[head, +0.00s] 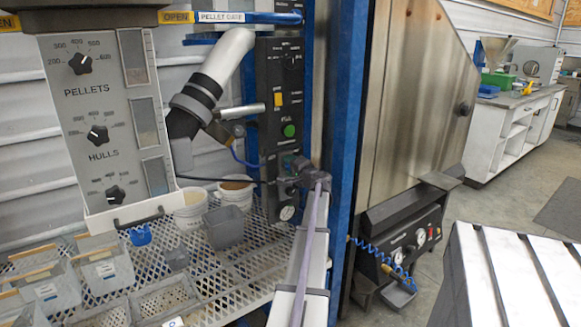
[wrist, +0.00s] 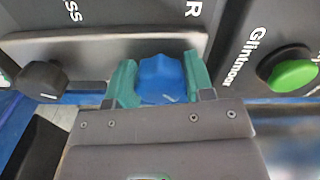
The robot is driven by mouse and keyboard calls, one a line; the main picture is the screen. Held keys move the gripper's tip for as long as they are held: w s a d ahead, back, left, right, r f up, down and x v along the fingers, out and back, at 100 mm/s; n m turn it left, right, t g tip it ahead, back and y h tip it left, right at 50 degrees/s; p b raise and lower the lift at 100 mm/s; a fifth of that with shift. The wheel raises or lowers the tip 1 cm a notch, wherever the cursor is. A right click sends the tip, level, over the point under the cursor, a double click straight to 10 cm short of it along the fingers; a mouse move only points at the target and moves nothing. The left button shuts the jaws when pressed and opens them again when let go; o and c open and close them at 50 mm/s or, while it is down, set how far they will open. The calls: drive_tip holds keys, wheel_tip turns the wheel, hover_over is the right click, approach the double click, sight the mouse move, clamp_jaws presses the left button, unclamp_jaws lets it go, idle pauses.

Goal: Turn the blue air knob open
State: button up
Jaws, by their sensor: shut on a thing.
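The blue air knob (wrist: 162,80) is a lobed knob with a small white mark on its lower right edge in the wrist view. My gripper (wrist: 158,85) is shut on it, with one green finger on each side touching it. In the head view my gripper (head: 290,166) is at the lower part of the black control panel (head: 268,110), and the knob is hidden there behind it. My arm reaches up to the panel from below.
A green button (wrist: 292,75) is right of the knob and a black knob (wrist: 42,80) is left of it in the wrist view. A grey bin (head: 223,228) stands on the mesh shelf to the left.

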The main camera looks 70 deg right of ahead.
idle(0.4)
drive_tip(key=o, duration=0.9)
drive_tip(key=shift+o, duration=0.2)
drive_tip(key=shift+s, duration=0.1)
drive_tip(key=v, duration=1)
drive_tip(key=shift+s+a, duration=0.2)
drive_tip(key=shift+s, duration=0.1)
